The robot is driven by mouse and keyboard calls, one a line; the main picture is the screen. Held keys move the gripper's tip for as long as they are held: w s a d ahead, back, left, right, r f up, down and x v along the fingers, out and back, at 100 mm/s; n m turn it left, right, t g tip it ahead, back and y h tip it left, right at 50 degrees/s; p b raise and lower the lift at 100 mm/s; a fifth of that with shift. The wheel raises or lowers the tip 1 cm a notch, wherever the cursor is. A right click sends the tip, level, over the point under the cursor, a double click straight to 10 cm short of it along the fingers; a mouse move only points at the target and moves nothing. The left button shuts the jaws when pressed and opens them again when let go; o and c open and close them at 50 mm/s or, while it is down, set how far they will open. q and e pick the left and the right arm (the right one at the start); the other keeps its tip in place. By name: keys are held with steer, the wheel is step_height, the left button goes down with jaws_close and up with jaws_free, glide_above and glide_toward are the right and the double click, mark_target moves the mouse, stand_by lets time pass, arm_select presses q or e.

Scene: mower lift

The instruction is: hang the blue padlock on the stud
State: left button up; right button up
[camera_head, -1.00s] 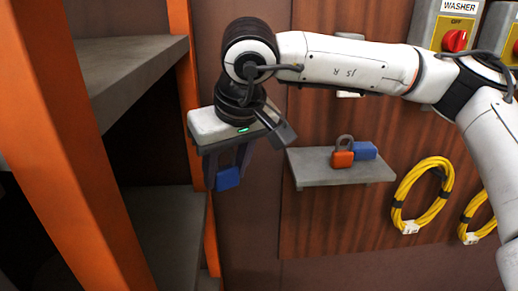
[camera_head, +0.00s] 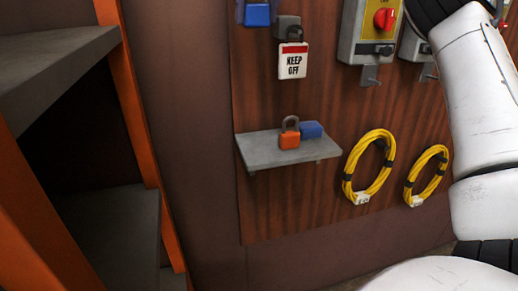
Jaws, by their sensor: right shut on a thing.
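A blue padlock (camera_head: 257,15) shows at the top edge, left of centre, in front of the board's upper left corner. I cannot tell whether this fitting is the stud. A second blue block-like thing (camera_head: 311,130) lies on the shelf. My left gripper is not in view.
A grey shelf (camera_head: 262,153) on the wooden board carries an orange padlock (camera_head: 289,141) with its shackle up. Yellow cable coils (camera_head: 348,176) hang to its right. A switch box (camera_head: 352,35) with a red knob is above. An orange-framed rack (camera_head: 140,110) stands at left.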

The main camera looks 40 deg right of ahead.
steer(key=shift+s+d+r, duration=0.15)
steer(key=shift+d+r, duration=0.05)
step_height(320, 180, down, 23)
steer(key=b, duration=0.2)
steer(key=shift+f+b, duration=0.1)
steer(key=shift+b, duration=0.2)
steer(key=shift+f+p, duration=0.35)
steer(key=shift+f, duration=1.85)
